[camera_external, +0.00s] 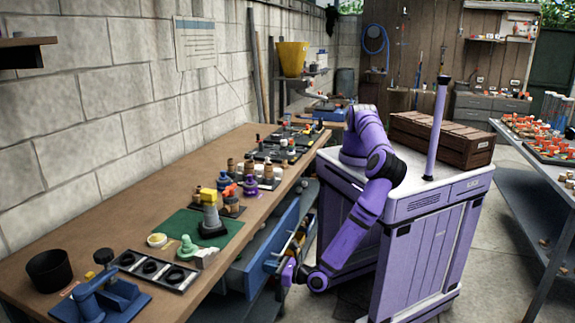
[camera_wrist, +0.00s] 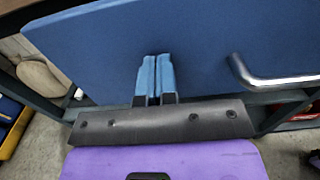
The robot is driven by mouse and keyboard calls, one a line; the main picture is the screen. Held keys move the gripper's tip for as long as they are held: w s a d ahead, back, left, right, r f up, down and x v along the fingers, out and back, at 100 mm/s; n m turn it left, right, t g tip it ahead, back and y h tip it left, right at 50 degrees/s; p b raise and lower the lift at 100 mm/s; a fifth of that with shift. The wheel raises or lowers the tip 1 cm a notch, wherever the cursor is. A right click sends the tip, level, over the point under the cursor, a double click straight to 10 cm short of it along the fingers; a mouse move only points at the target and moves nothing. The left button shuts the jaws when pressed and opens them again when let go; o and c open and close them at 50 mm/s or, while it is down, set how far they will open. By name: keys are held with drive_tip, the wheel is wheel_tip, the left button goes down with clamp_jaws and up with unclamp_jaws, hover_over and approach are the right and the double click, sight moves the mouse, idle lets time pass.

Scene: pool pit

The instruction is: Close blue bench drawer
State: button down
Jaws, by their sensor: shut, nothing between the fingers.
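The blue drawer (camera_external: 262,262) is under the near-right edge of the wooden bench (camera_external: 90,232) in the external view, and it appears to stand out from the bench. Its flat blue front (camera_wrist: 205,35) fills the upper part of the wrist view, with a metal bar handle (camera_wrist: 268,76) at the right. My gripper (camera_wrist: 155,80) has its two blue fingertips together, pointing at the drawer front left of the handle. Whether the tips touch the panel is unclear. In the external view my gripper (camera_external: 288,271) is low beside the drawer, its fingers too small to tell.
The bench top carries a green mat (camera_external: 190,232), a black cup (camera_external: 50,270), a blue clamp-like tool (camera_external: 98,298) and several small parts. Another table (camera_external: 520,190) stands at the right. Some concrete floor between is clear.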

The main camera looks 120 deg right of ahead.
drive_tip(key=x, duration=0.8)
drive_tip(key=shift+w+d, duration=0.1)
drive_tip(key=shift+d, duration=0.05)
drive_tip(key=shift+w+d+r, duration=0.15)
drive_tip(key=v, duration=1.5)
